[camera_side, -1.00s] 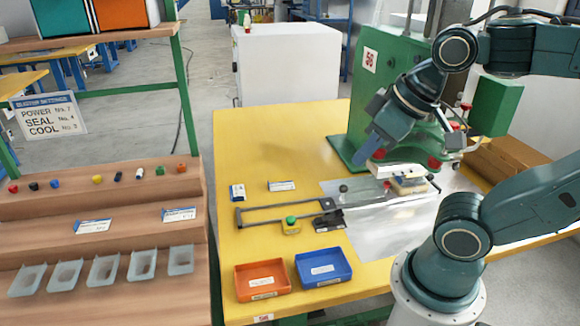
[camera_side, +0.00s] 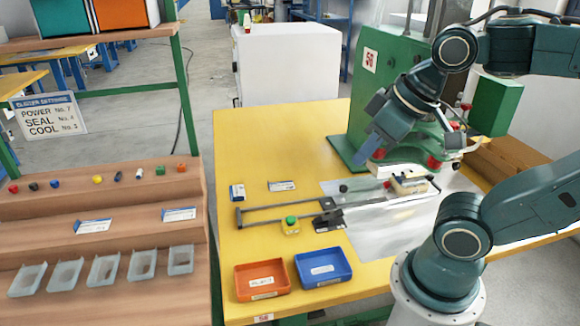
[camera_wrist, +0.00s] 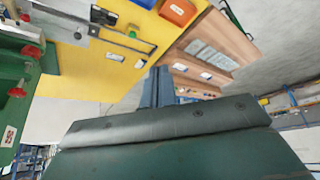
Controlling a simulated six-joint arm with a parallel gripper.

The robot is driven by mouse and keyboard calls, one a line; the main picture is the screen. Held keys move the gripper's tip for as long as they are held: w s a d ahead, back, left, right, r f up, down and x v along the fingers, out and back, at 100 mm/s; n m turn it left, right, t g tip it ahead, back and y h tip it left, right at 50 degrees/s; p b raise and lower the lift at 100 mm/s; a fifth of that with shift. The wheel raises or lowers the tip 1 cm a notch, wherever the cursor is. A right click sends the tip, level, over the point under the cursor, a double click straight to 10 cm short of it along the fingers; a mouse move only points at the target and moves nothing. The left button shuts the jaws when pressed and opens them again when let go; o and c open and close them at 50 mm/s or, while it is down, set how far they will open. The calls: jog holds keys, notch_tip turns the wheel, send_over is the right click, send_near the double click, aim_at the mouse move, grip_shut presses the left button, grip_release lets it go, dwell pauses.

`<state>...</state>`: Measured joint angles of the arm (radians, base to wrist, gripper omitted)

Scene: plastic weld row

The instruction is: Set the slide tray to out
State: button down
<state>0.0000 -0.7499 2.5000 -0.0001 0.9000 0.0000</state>
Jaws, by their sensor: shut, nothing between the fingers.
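The slide tray (camera_side: 408,187) is a pale carriage at the right end of two dark rails (camera_side: 275,210), under the green welding press. A black ball knob (camera_side: 343,188) stands out to its left. My gripper (camera_side: 365,158) is shut and empty. In the side view it appears just above the knob and left of the press head, pointing down and left; the height gap is hard to judge. In the wrist view my gripper's fingers (camera_wrist: 153,88) are together with nothing in them. The rails (camera_wrist: 125,42) show there at the upper left.
The green press (camera_side: 375,90) rises behind the tray. An orange bin (camera_side: 262,280), a blue bin (camera_side: 323,267) and a green button on a yellow box (camera_side: 291,225) are in front. A stepped wooden rack (camera_side: 100,205) stands left. The yellow table's back left is clear.

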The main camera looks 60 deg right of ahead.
jog(key=c, duration=1.3)
grip_release()
jog(key=shift+w+d, duration=0.1)
jog(key=shift+w, duration=0.05)
jog(key=shift+c, duration=0.2)
jog(key=shift+o, duration=1.1)
jog(key=shift+w+d+r, duration=0.1)
jog(key=shift+w, duration=0.1)
jog(key=w+d+f+m+g+h, duration=0.1)
jog(key=w+d+f+m+g, duration=0.15)
jog(key=w+d, duration=0.45)
jog(key=w+d+f+m+g+h, duration=0.1)
jog(key=w+d+f+m+g, duration=0.1)
jog(key=w+d+m, duration=0.35)
jog(key=w+d+f+m+g, duration=0.3)
jog(key=d+f, duration=1.1)
jog(key=d, duration=0.3)
jog(key=shift+w+d+f+y, duration=0.15)
jog(key=shift+d+f+y, duration=0.05)
jog(key=shift+f+y, duration=0.2)
jog(key=shift+f, duration=0.1)
